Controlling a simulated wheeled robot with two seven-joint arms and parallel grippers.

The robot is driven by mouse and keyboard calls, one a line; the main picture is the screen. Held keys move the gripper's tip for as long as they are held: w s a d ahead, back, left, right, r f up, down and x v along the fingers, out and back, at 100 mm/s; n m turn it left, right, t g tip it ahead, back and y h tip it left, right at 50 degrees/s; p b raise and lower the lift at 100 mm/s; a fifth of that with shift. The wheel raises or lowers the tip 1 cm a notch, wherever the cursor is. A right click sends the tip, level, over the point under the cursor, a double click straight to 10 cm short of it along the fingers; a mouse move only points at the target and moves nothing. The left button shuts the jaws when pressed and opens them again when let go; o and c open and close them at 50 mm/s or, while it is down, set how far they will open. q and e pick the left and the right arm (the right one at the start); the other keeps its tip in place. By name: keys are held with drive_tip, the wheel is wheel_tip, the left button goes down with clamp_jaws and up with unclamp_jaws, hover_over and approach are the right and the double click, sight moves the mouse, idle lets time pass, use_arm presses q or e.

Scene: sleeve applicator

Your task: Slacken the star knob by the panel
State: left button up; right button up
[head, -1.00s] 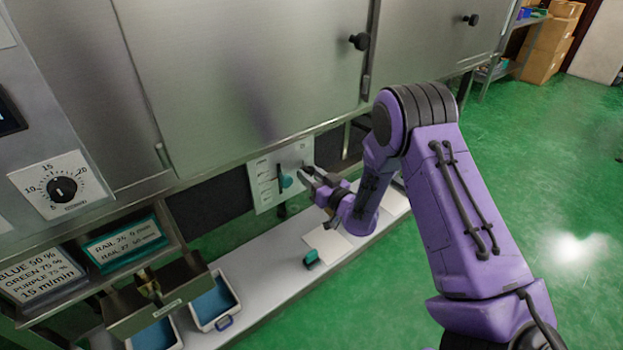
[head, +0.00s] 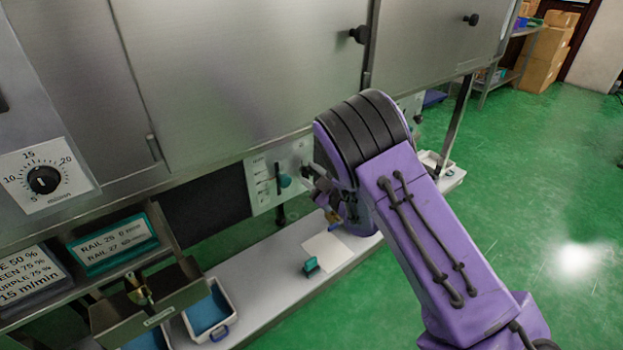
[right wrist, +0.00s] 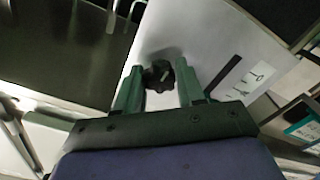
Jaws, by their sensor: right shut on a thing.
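In the right wrist view, a dark star knob (right wrist: 158,76) stands out from the pale plate. My right gripper (right wrist: 159,88) is shut on it, one greenish finger on either side. In the head view I cannot make out the star knob behind the fingers. My left gripper is not in view.
A light shelf (head: 262,295) runs below the panel and carries a small teal object (head: 311,267) and a white sheet. Blue-lined trays (head: 209,312) and signs are at lower left. A speed dial (head: 44,180) is at far left. Green floor (head: 560,200) is open at right.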

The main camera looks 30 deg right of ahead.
drive_tip(key=shift+f+n, duration=0.1)
drive_tip(key=shift+n, duration=0.2)
idle(0.4)
drive_tip(key=o, duration=1)
drive_tip(key=shift+o, duration=0.2)
drive_tip(key=s+b, duration=0.1)
drive_tip(key=s, duration=0.9)
drive_tip(key=shift+s+d, duration=0.3)
drive_tip(key=shift+d, duration=0.1)
